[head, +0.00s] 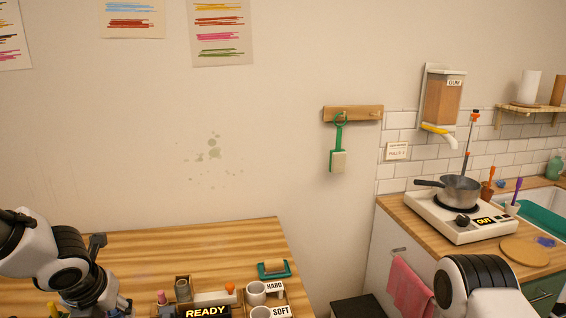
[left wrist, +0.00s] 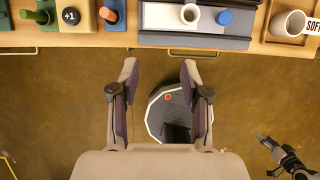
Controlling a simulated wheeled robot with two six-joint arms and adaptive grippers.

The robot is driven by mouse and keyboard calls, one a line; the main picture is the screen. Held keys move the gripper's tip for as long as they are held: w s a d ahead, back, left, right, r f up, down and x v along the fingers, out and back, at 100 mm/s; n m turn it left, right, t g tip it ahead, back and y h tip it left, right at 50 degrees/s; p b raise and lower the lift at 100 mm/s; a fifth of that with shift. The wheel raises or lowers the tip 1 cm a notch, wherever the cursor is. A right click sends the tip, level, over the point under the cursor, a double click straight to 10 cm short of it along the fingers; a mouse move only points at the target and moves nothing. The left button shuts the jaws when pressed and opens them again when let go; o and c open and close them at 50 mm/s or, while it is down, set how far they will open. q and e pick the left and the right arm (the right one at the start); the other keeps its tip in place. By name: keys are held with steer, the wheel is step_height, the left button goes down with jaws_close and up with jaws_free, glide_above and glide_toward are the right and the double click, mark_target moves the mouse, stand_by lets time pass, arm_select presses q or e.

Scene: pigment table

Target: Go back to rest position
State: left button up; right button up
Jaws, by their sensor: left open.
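My left gripper (left wrist: 159,75) is open and empty in the left wrist view, with its two fingers wide apart. It hangs above the brown floor, just in front of the table's front edge. In the head view my left arm comes in at the lower left over the wooden table (head: 150,245); its fingertips cannot be made out there. My right arm shows at the lower right of the head view, its gripper out of frame. A small dark gripper, seemingly my right one (left wrist: 272,157), shows at the lower right of the left wrist view, too small to judge its jaws.
The table's front holds a grey tray with a READY sign (head: 206,312), HARD (head: 256,292) and SOFT cups (head: 262,312), and a green dish (head: 274,268). A hotplate (head: 460,222) with a pan (head: 459,188) stands on the right counter. The table's back is clear.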

arm_select(q)
steer(key=s+f+g, duration=0.3)
steer(key=s+f, duration=0.2)
steer(key=f, duration=0.6)
steer(key=s+d+f+n+g+h, duration=0.15)
steer(key=s+d+f+n, duration=0.35)
steer(key=s+f+n, duration=0.65)
steer(key=s+d+f+n+g+h, duration=0.1)
steer(key=s+d+f+n+g, duration=0.25)
steer(key=s+f+n, duration=0.85)
steer(key=w+n+t, duration=0.1)
steer(key=n, duration=0.2)
steer(key=w+n+t+y, duration=0.1)
steer(key=w+n, duration=0.1)
steer(key=n, duration=0.1)
steer(key=w+a+n+t, duration=0.1)
steer(key=n, duration=0.3)
steer(key=shift+w+a+r+t+y, duration=0.1)
steer(key=shift+w+r+t+y, duration=0.15)
steer(key=shift+r+t, duration=0.1)
